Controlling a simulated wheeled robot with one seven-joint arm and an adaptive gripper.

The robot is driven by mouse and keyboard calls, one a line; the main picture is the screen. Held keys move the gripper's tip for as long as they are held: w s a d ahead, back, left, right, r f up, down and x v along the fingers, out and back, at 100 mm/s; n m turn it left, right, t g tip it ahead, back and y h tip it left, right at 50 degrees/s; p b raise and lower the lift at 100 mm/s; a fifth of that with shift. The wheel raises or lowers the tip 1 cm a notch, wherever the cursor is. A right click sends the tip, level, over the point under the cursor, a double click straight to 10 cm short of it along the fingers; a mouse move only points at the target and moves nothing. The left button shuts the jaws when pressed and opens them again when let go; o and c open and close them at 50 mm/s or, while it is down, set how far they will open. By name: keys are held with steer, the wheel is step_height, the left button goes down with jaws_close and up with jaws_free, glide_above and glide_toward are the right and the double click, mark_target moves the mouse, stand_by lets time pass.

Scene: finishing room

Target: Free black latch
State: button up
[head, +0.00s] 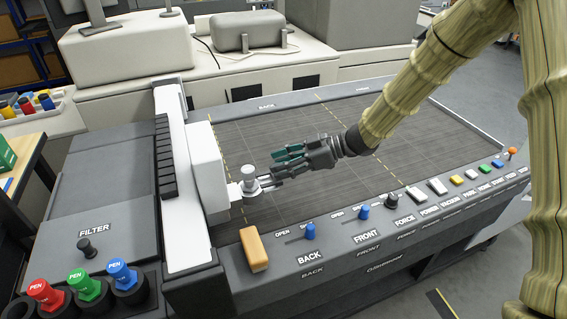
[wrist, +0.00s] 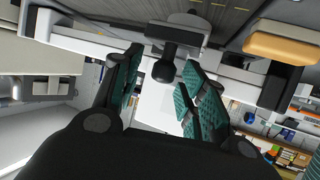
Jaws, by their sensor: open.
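A dark knob on a short stem (wrist: 164,70), which looks like the black latch, hangs from a black bar in the wrist view. It lies between my fingertips, with space visible on both sides. In the head view, a grey cylindrical fitting (head: 250,172) on a white bracket (head: 238,191) projects from the white carriage (head: 207,172); the dark knob cannot be clearly made out there. My gripper (head: 272,167) has teal pads and is open beside this fitting, to its right. The wrist view also shows my gripper (wrist: 163,58) open; contact cannot be told.
The flat dark plotter bed (head: 300,125) lies under my gripper. An orange-tan block (head: 253,250), blue levers (head: 310,231) and several buttons line the front rail. Red (head: 39,290), green (head: 83,284) and blue (head: 122,274) pens stand front left. The bed's right side is clear.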

steer(key=v, duration=1.2)
steer(key=shift+d, duration=0.2)
